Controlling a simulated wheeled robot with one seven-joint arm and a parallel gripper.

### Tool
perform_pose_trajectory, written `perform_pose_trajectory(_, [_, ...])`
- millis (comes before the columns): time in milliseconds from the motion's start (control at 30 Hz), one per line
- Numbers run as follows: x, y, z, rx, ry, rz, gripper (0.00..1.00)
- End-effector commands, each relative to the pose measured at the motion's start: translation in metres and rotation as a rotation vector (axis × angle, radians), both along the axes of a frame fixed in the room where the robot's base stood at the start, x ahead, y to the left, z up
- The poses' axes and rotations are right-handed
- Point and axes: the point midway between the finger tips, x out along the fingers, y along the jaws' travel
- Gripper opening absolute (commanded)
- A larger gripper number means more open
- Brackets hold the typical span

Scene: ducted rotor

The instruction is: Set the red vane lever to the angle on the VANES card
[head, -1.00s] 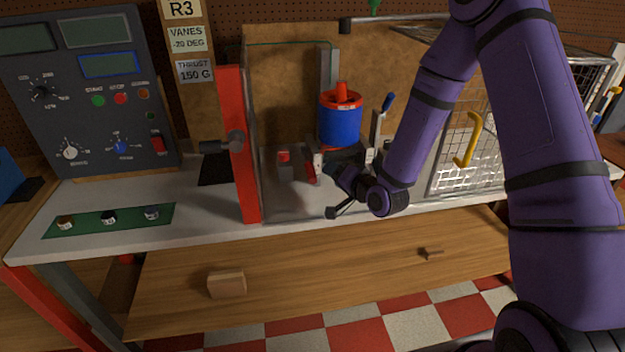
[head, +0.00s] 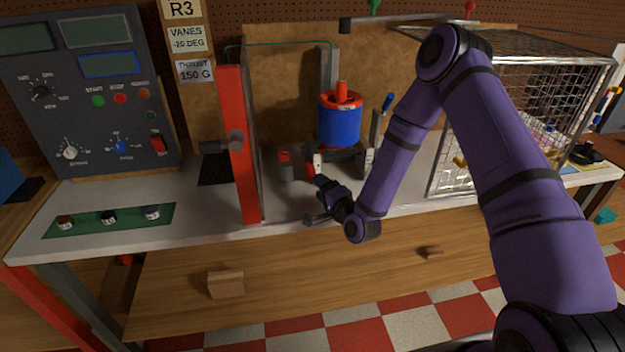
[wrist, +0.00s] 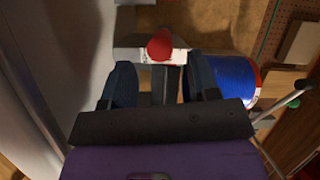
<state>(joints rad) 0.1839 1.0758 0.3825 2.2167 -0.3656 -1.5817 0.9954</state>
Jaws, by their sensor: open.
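The VANES card (head: 187,39) reads -20 DEG. The ducted rotor (head: 340,122), a blue cylinder with a red top, stands on a stand on the bench; its blue side shows at the right in the wrist view (wrist: 234,80). The red vane lever (head: 309,165) appears low at the left of the rotor stand; in the wrist view its red rounded end (wrist: 160,45) lies in front of a white bar. My gripper (head: 319,181) is open in front of it. In the wrist view the dark fingers (wrist: 160,78) stand apart, with the red end just beyond and between them. I cannot tell whether they touch it.
A red upright post (head: 240,150) with a grey knob stands left of the rotor. A small grey cylinder with a red top (head: 286,166) is beside the stand. A wire cage (head: 530,75) stands at the right.

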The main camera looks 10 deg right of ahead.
Motion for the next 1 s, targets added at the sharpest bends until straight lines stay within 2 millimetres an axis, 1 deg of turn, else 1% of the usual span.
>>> perform_pose_trajectory(33, [0.009, 0.004, 0.001, 0.000, -0.003, 0.001, 0.55])
perform_pose_trajectory(100, [0.019, 0.008, 0.001, 0.001, -0.003, 0.001, 0.55])
perform_pose_trajectory(200, [0.031, 0.013, 0.001, 0.000, -0.002, 0.000, 0.55])
perform_pose_trajectory(300, [0.039, 0.016, 0.001, -0.001, 0.000, 0.001, 0.55])
perform_pose_trajectory(433, [0.044, 0.018, 0.001, 0.000, 0.000, 0.000, 0.55])
perform_pose_trajectory(700, [0.045, 0.018, 0.001, 0.000, 0.001, 0.000, 0.55])
perform_pose_trajectory(733, [0.045, 0.018, 0.001, 0.000, 0.001, 0.000, 0.50])
perform_pose_trajectory(767, [0.045, 0.018, 0.001, 0.000, 0.001, 0.000, 0.43])
perform_pose_trajectory(800, [0.045, 0.018, 0.001, 0.000, 0.001, 0.000, 0.34])
perform_pose_trajectory(867, [0.045, 0.018, 0.001, 0.000, 0.001, 0.000, 0.20])
perform_pose_trajectory(900, [0.045, 0.018, 0.001, 0.000, 0.001, 0.000, 0.11])
perform_pose_trajectory(933, [0.045, 0.018, 0.001, 0.000, 0.001, 0.000, 0.04])
perform_pose_trajectory(967, [0.045, 0.018, 0.001, 0.000, 0.001, 0.000, 0.00])
perform_pose_trajectory(1000, [0.045, 0.018, 0.001, 0.000, 0.001, 0.000, 0.00])
